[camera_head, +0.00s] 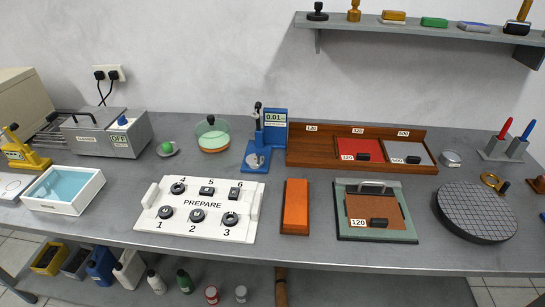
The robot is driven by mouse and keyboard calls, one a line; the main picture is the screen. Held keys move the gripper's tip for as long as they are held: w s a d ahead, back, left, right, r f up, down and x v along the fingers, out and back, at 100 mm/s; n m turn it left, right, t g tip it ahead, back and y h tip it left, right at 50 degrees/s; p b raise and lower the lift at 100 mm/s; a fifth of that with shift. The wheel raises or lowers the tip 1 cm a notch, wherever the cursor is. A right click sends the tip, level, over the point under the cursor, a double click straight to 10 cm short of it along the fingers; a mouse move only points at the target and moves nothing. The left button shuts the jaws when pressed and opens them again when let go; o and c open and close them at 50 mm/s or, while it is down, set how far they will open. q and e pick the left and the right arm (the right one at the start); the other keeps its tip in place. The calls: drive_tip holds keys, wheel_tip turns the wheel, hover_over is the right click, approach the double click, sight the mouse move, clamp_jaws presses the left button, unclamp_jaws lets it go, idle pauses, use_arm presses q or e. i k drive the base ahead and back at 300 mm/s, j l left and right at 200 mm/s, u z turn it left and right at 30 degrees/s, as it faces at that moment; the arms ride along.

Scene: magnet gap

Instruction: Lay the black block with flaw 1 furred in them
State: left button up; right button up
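A white board (240,236) marked PREPARE lies on the bench, with small dark pieces over numbers 1 to 6. Piece 1 (166,213), piece 2 (197,215) and piece 4 (178,187) look round. Piece 3 (231,219) is ring-like; piece 5 (207,190) and piece 6 (235,193) look blocky. A black block (379,222) lies on the brown sheet (365,206) marked 120, in a green holder (400,235). Other black blocks lie near the red sheet (350,147) and grey sheet (420,151). Flaws or fur are too small to tell. Neither gripper shows.
An orange block (295,206) lies between board and holder. A gridded round plate (477,212) is at right. A wooden rack (300,152), a blue gauge stand (257,150) and a glass dish (213,138) stand behind. A white water tray (65,190) is at left.

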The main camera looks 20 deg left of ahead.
sight(233, 194)
drive_tip(key=k+j+z, duration=0.1)
drive_tip(key=j+z, duration=0.3)
drive_tip(key=k+j+z, duration=0.15)
drive_tip(key=j+z, duration=0.2)
drive_tip(key=k+j+z, duration=0.2)
drive_tip(key=z, duration=0.2)
drive_tip(key=k+j, duration=0.3)
drive_tip(key=k+j+z, duration=0.1)
drive_tip(key=k+j, duration=0.15)
drive_tip(key=j, duration=0.25)
